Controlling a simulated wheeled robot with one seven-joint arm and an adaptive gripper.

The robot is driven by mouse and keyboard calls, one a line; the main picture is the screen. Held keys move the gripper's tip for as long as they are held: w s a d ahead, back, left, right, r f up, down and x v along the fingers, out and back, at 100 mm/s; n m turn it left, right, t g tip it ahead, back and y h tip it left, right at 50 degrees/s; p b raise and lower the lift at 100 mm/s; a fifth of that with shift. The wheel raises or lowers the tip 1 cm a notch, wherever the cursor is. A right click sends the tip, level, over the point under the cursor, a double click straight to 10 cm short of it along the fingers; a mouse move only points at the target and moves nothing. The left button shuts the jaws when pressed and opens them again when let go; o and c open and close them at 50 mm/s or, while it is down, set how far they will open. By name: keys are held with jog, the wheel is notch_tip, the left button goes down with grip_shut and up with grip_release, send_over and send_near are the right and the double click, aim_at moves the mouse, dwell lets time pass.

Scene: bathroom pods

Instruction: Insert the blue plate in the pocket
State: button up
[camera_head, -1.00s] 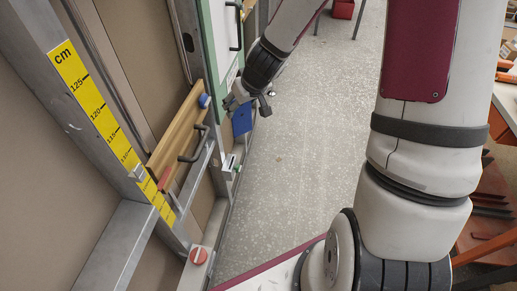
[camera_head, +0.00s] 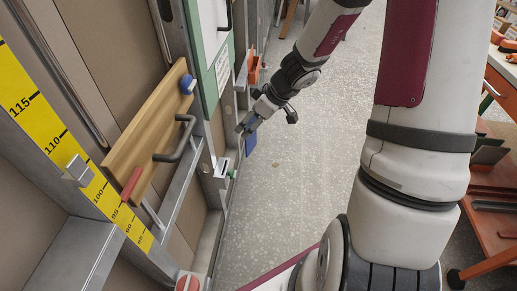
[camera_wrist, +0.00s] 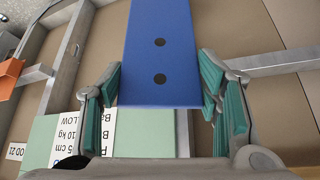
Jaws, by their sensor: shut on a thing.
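My gripper (camera_head: 247,125) is shut on the blue plate (camera_head: 250,144), which hangs below the fingers over the floor, just right of the metal frame. In the wrist view the plate (camera_wrist: 160,45) sits between the green finger pads of my gripper (camera_wrist: 163,92). It is flat, with two dark holes, and its far end runs out of the picture. An orange open holder (camera_head: 254,72) on the frame, beyond my gripper, may be the pocket. It shows partly at the left edge of the wrist view (camera_wrist: 9,78). The plate is apart from it.
A wooden board (camera_head: 150,130) with a black handle (camera_head: 178,142) and blue knob (camera_head: 188,86) stands on the frame at left. A green-edged white panel (camera_head: 208,50) is behind it. An orange cart (camera_head: 490,215) stands at right. The floor between is clear.

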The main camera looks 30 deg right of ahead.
aim_at(256, 144)
jog(key=d+f+n+b, duration=0.1)
jog(key=f+b, duration=0.2)
jog(key=d+f+n+g+y+b, duration=0.1)
jog(key=f+b, duration=0.2)
jog(key=d+f+n+b, duration=0.1)
jog(key=f+b, duration=0.2)
jog(key=f, duration=0.1)
jog(key=shift+w, duration=0.3)
jog(key=shift+s+d+f+n+g+y+b, duration=0.15)
jog(key=shift+d+f+n+g+y+b, duration=0.15)
jog(key=shift+f+n+b, duration=0.45)
jog(key=shift+d+r+m+b, duration=0.1)
jog(key=shift+r+m+b, duration=0.15)
jog(key=shift+b, duration=0.35)
jog(key=w+a+f+b, duration=0.1)
jog(key=w+a+b, duration=0.4)
jog(key=w+a, duration=0.3)
jog(key=shift+a+b, duration=0.3)
jog(key=shift+a, duration=1.35)
jog(key=shift+b, duration=1.4)
dwell(0.6)
